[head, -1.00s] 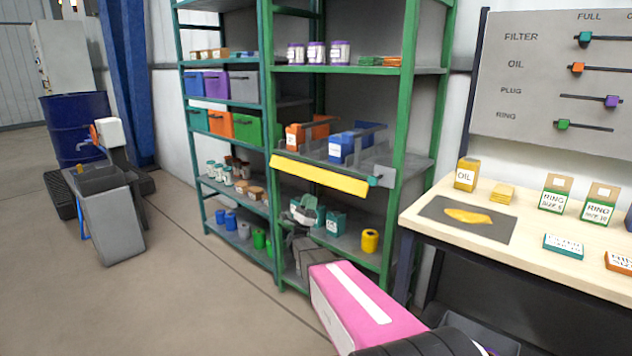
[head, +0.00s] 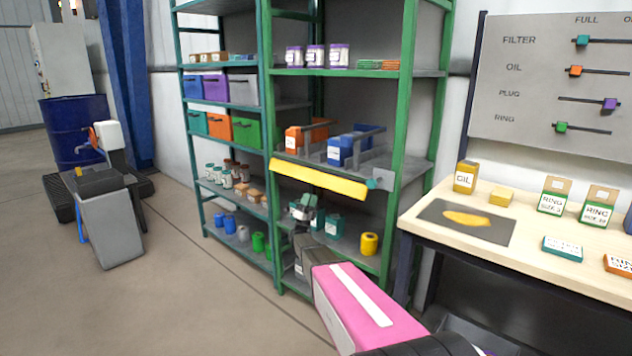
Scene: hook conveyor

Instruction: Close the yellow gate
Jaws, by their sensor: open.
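The yellow gate (head: 318,179) is a long flat bar along the front of the green rack's middle shelf. Its right end is beside a small teal piece (head: 374,184) on a grey bracket (head: 384,178). Orange boxes (head: 293,139) and blue boxes (head: 340,150) stand behind and above it, between grey dividers. My gripper (head: 304,207) is open, below the gate and in front of the shelf beneath, apart from the gate as far as I can see. My pink and dark arm partly hides it, and its fingertips are small and unclear.
The green rack post (head: 402,150) stands right of the gate. A teal box (head: 334,228) and a yellow roll (head: 369,244) sit on the shelf below. The workbench (head: 420,226) is at the right. Open floor lies to the left.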

